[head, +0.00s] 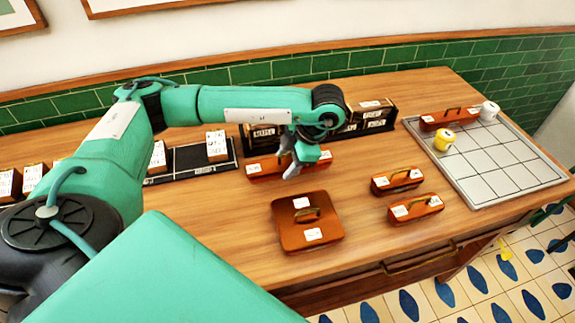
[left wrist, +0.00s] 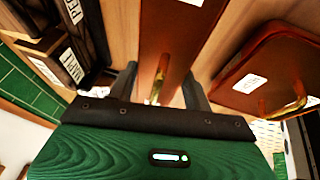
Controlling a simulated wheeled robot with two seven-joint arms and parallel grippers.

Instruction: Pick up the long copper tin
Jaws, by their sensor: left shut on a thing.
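The long copper tin (head: 262,168) lies on the wooden table near the back, with white labels at its ends. My left gripper (head: 291,168) reaches down over its middle and is shut on it. In the left wrist view the tin (left wrist: 178,35) runs between the two fingers (left wrist: 160,88), with its brass handle (left wrist: 157,78) between them. I cannot tell whether the tin is clear of the table. My right gripper is not in view.
A square copper tin (head: 308,222) stands in front, with two small copper tins (head: 397,180) (head: 416,208) to its right. A grey gridded tray (head: 500,168) at right holds another copper tin (head: 449,119), a yellow jar (head: 444,140) and a white jar (head: 489,110). Dark racks (head: 190,158) stand behind.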

